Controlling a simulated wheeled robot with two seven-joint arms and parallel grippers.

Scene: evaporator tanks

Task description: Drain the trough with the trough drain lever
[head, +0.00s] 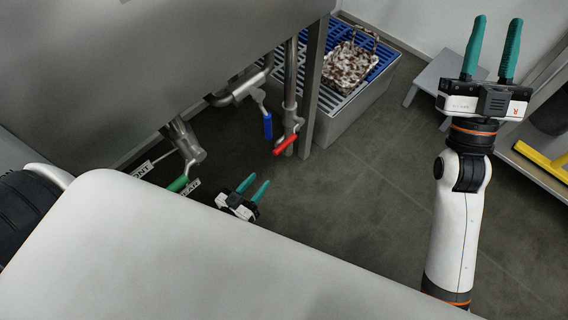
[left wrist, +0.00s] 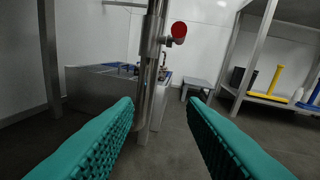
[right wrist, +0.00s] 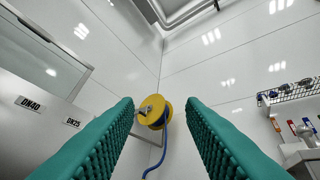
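Under the grey steel tank or trough (head: 150,70) hang pipes with a red lever (head: 286,144), a blue lever (head: 267,125) and a green lever (head: 178,184). I cannot read which one is the trough drain lever. The red lever sits on a vertical pipe (head: 290,75); its red end also shows in the left wrist view (left wrist: 179,30). My left gripper (head: 254,183) is open and empty, low beside the tank, below and left of the red lever, not touching it. My right gripper (head: 497,22) is open and empty, raised at the right, pointing up.
A steel leg (head: 314,85) stands right beside the red lever's pipe. Behind it is a grey bin with a blue grate (head: 345,105) carrying a brown-and-white speckled thing (head: 350,65). A small grey stool (head: 432,80) and a shelf with a yellow item (head: 545,163) stand right. The middle floor is clear.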

